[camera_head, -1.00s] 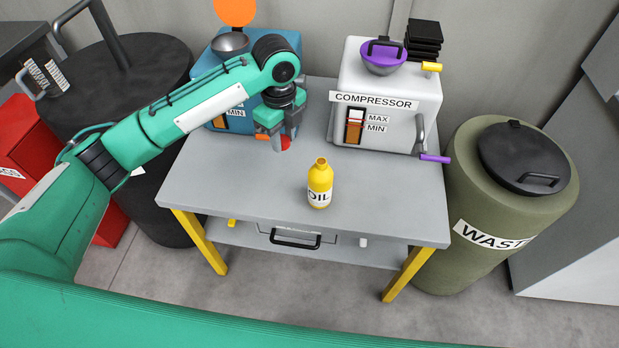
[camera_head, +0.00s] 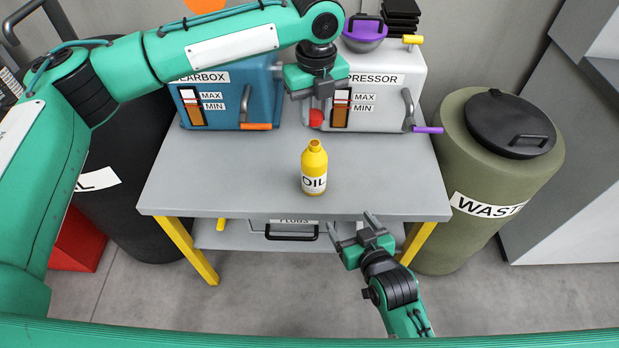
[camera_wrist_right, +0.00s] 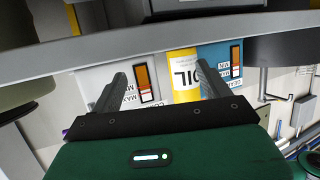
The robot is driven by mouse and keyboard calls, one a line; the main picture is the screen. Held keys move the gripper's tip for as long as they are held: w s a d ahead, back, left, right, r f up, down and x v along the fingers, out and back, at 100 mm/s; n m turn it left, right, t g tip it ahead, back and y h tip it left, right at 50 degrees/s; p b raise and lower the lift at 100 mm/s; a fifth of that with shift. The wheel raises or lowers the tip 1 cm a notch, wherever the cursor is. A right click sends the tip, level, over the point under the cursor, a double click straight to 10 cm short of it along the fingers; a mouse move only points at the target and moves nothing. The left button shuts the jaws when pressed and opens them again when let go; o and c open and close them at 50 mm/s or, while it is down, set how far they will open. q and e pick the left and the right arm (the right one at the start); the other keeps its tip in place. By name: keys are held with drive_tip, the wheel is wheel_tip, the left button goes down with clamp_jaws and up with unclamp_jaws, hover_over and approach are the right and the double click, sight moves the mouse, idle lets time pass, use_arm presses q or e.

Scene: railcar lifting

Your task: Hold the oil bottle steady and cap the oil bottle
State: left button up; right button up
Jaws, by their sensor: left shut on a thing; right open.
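The yellow oil bottle (camera_head: 315,165) stands upright and uncapped near the middle of the table (camera_head: 240,185). My left gripper (camera_head: 316,106) is shut on a small red piece that looks like the cap (camera_head: 317,118), held above and behind the bottle, apart from it. My right gripper (camera_head: 352,222) is open and empty at the table's front edge, nearer than the bottle and to its right. In the right wrist view the bottle (camera_wrist_right: 186,84) shows upside down between the open fingers, beyond the table edge. Its neck is out of sight there.
The blue gearbox (camera_head: 228,98) and the white compressor (camera_head: 392,97) stand at the back of the table. A purple handle (camera_head: 428,130) sticks out at right. An olive waste drum (camera_head: 455,165) stands right of the table. The table around the bottle is clear.

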use_arm(q)
drive_tip(key=shift+w+d, duration=0.1)
drive_tip(key=shift+r, duration=0.1)
use_arm(e)
drive_tip(key=w+a+r+t+y, duration=0.2)
drive_tip(key=a+r+t, duration=0.1)
drive_tip(key=a+r, duration=0.1)
drive_tip(key=shift+w+a+r+n, duration=0.3)
drive_tip(key=shift+a+r, duration=0.05)
drive_tip(key=shift+r, duration=0.45)
drive_tip(key=x, duration=1.2)
drive_tip(key=shift+r, duration=0.2)
drive_tip(key=c, duration=1.5)
use_arm(q)
hover_over(316, 145)
drive_tip(key=shift+f, duration=2.55)
use_arm(e)
drive_tip(key=shift+o, duration=0.2)
use_arm(q)
drive_tip(key=shift+f, duration=0.1)
